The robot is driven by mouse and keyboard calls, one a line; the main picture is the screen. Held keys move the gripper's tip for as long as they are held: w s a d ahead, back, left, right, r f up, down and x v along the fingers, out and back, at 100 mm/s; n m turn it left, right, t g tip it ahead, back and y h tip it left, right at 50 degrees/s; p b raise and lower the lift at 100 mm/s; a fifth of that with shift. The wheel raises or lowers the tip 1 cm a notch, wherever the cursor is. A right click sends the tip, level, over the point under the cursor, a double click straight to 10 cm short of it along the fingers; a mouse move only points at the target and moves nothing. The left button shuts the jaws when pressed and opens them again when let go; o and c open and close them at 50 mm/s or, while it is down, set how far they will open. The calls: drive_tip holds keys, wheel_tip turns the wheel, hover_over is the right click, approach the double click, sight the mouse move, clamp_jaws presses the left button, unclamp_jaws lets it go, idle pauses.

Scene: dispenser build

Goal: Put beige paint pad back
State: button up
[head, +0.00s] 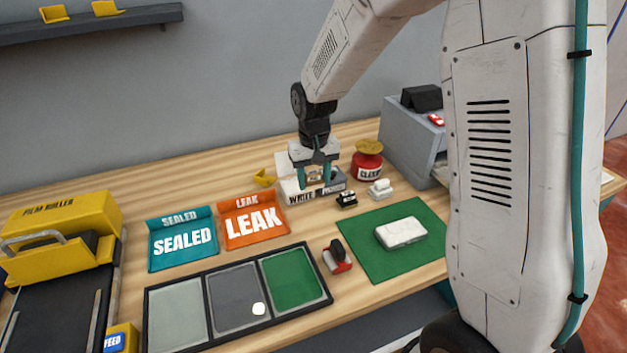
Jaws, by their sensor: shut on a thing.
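My gripper (318,185) points down over a low pale holder (293,195) at the back of the table. The holder's front carries black lettering that starts with "WHITE". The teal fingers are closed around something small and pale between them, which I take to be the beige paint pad. It is largely hidden by the fingers, and its colour is hard to tell. Whether it touches the holder cannot be told.
Near the holder are a red pot (367,163), a black block (346,199) and a white piece (381,189). In front are a green mat (362,262) with a white case (401,233), a red-black stamp (338,257), and a three-part tray (205,302). SEALED (183,240) and LEAK (253,219) bins stand left.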

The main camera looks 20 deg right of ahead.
sight(315, 216)
drive_tip(key=shift+s+a+f, duration=0.1)
drive_tip(key=shift+s+f, duration=0.15)
drive_tip(key=shift+f, duration=1)
drive_tip(key=shift+s+a+f, duration=0.1)
drive_tip(key=shift+s+f, duration=0.2)
drive_tip(key=shift+f, duration=0.95)
drive_tip(key=shift+s+f, duration=0.25)
drive_tip(key=shift+f, duration=1)
drive_tip(key=shift+f, duration=0.6)
drive_tip(key=o, duration=1.6)
wheel_tip(315, 216, up, 8)
drive_tip(key=shift+s, duration=0.1)
